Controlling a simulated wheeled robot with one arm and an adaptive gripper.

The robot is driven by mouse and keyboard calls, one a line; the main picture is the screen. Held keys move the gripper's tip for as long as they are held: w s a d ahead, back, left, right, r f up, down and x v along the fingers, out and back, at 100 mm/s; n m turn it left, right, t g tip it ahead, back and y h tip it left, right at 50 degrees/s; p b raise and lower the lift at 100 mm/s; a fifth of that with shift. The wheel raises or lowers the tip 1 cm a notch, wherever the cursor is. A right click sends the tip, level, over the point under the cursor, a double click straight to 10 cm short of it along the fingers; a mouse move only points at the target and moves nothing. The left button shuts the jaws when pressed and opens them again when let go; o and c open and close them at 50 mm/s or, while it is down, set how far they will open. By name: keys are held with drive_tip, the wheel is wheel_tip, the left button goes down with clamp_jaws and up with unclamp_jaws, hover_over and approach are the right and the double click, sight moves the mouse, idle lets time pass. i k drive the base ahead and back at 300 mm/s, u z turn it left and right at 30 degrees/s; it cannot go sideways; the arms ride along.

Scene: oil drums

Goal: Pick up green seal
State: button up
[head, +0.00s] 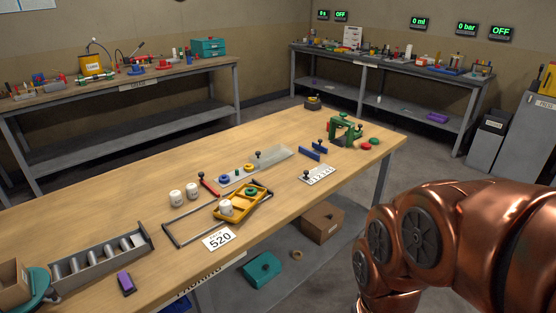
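A green ring (252,191), which looks like a seal, lies in the far end of a yellow tray (236,211) on the wooden table. A white cylinder (226,207) stands in the same tray, nearer to me. Another small green piece (374,141) lies by a red disc (365,146) near the table's right end; I cannot tell if it is also a seal. My copper arm fills the lower right, but my gripper is out of view.
Behind the tray, a strip (238,176) holds small coloured rings, and two white cylinders (176,197) stand to its left. A green clamp-like device (345,129) stands near the table's right end. A grey rack (100,260) is at left.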

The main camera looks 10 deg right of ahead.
sight(253, 193)
drive_tip(key=i, duration=1.25)
drive_tip(key=u, duration=0.6)
